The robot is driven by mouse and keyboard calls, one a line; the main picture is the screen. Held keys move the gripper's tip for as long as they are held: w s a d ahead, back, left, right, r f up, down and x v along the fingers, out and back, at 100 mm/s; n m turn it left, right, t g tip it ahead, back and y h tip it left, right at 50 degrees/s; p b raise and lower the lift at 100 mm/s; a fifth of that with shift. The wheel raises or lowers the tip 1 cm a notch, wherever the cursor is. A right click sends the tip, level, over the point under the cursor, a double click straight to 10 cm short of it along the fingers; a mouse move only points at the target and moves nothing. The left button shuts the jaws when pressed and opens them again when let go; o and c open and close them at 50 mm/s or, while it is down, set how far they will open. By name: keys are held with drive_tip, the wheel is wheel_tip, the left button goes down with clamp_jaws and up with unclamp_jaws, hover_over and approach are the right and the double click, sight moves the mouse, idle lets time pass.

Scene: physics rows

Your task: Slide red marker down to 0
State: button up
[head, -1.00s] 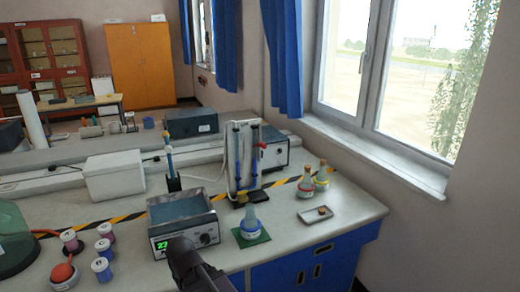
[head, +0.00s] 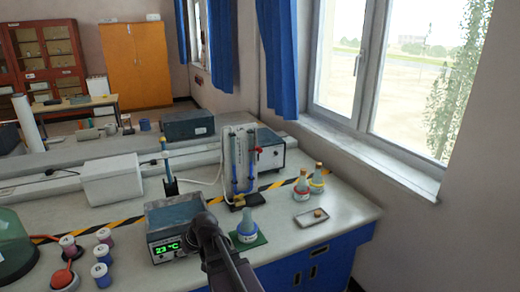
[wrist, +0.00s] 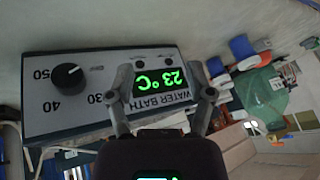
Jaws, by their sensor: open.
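A U-tube stand (head: 240,165) with blue liquid stands upright on the bench in the head view. A small red piece (head: 259,151) shows at its upper right side and may be the red marker. The scale figures, including 0, are too small to read. My gripper (head: 205,226) is in front of the water bath (head: 168,247), below and to the left of the stand, apart from the red piece. In the wrist view my gripper (wrist: 162,88) is open, with nothing held between its fingers, and the water bath panel (wrist: 60,108) lies beyond them.
Two stoppered flasks (head: 316,184) and a small tray (head: 311,218) are at the right. Several small jars (head: 101,275) stand at the left.

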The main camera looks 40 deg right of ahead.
drive_tip(key=w+d+r+t, duration=0.5)
drive_tip(key=w+d+r, duration=0.15)
drive_tip(key=d, duration=0.35)
drive_tip(key=m+t+h, duration=0.6)
drive_tip(key=t+h, duration=0.2)
drive_tip(key=h, duration=0.1)
approach(260, 152)
drive_tip(key=s, duration=0.3)
drive_tip(key=shift+s+a+r+p, duration=0.15)
drive_tip(key=shift+a+r+p, duration=0.1)
drive_tip(key=shift+a+p, duration=0.1)
drive_tip(key=x, duration=1.3)
drive_tip(key=shift+w+d+f, duration=0.1)
drive_tip(key=shift+w+f, duration=0.15)
drive_tip(key=shift+w, duration=0.15)
clamp_jaws()
